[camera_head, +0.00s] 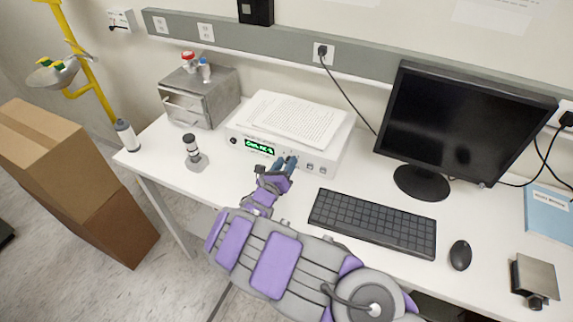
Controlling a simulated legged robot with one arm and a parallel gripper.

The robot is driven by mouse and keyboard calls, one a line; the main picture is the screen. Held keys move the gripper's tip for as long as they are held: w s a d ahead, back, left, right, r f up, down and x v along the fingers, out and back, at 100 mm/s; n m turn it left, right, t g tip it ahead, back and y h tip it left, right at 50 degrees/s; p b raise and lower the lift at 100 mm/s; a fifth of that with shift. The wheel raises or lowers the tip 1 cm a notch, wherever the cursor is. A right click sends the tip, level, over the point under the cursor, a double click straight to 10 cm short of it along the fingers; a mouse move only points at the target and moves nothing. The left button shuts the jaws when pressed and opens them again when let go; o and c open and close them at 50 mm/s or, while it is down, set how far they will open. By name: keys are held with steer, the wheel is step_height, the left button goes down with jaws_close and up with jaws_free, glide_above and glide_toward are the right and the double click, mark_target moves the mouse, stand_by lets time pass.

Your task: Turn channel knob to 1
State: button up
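A white control box (305,150) stands on the bench against the wall, with a stack of printed papers lying on top. Its front has a small display (258,146) with green text, too small to read surely. A small dark round knob or port (234,140) is left of the display, and small square fittings (316,169) are at the right. My gripper (284,162) is at the box's front, just right of the display. Its two blue-grey fingers look apart. They cover part of the front panel, so a channel knob there is hidden and contact cannot be told.
A keyboard (372,222), mouse (460,255) and monitor (460,125) are to the right. A small grey drawer unit (200,97) and a small dark-topped item (194,152) are to the left. Cardboard boxes (75,180) stand left of the bench.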

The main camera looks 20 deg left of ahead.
steer(key=shift+o, duration=1.1)
steer(key=shift+a+f, duration=0.1)
steer(key=shift+d, duration=0.25)
steer(key=shift+s, duration=0.4)
steer(key=s+p, duration=0.1)
steer(key=s, duration=0.4)
steer(key=s+a+p, duration=0.1)
steer(key=s, duration=0.3)
steer(key=s+p, duration=0.1)
steer(key=s, duration=0.4)
steer(key=shift+s+a, duration=0.35)
steer(key=shift+s+f+p, duration=0.1)
steer(key=shift+s+p, duration=0.2)
steer(key=shift+s, duration=0.55)
